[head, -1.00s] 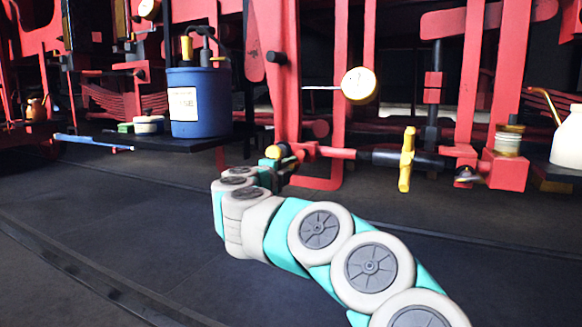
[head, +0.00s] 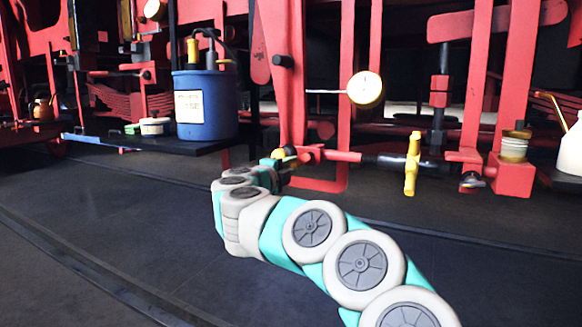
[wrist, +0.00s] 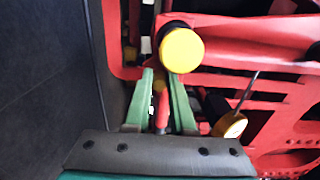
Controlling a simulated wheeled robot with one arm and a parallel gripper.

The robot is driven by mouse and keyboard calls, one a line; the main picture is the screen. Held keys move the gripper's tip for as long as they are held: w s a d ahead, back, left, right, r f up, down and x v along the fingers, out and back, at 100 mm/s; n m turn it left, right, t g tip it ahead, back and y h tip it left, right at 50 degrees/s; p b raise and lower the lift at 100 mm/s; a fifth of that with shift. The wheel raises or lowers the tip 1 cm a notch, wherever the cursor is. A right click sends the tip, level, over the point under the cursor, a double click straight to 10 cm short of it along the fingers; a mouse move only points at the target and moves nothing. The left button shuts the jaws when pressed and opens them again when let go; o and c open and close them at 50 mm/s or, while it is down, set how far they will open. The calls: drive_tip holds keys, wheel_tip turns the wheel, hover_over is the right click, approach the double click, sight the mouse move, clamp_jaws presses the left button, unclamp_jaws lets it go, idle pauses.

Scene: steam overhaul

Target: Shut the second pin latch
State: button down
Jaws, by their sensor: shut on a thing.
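My gripper (head: 281,166) is low beside the red frame, at the left end of a red bar (head: 338,156). In the wrist view my green fingers (wrist: 161,80) are closed around a slim red part (wrist: 161,108), which I take to be the pin latch. Its far end is hidden. A round yellow knob (wrist: 183,51) on a dark stem sits just beyond the fingertips. I cannot tell whether the latch is fully seated.
A yellow cross handle (head: 412,165) stands on the black pipe to the right. A round gauge (head: 365,89) hangs above. A blue bucket (head: 205,108) stands on a dark platform to the left. The dark floor in front (head: 110,215) is clear.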

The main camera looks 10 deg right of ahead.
drive_tip(key=shift+r+p, duration=0.45)
drive_tip(key=shift+r, duration=0.2)
drive_tip(key=shift+w+a+r+p, duration=0.1)
drive_tip(key=shift+r+p, duration=0.1)
drive_tip(key=shift+p, duration=0.2)
drive_tip(key=shift+r, duration=0.1)
drive_tip(key=shift+r+p, duration=0.3)
drive_tip(key=shift+p, duration=0.15)
drive_tip(key=c, duration=0.9)
unclamp_jaws()
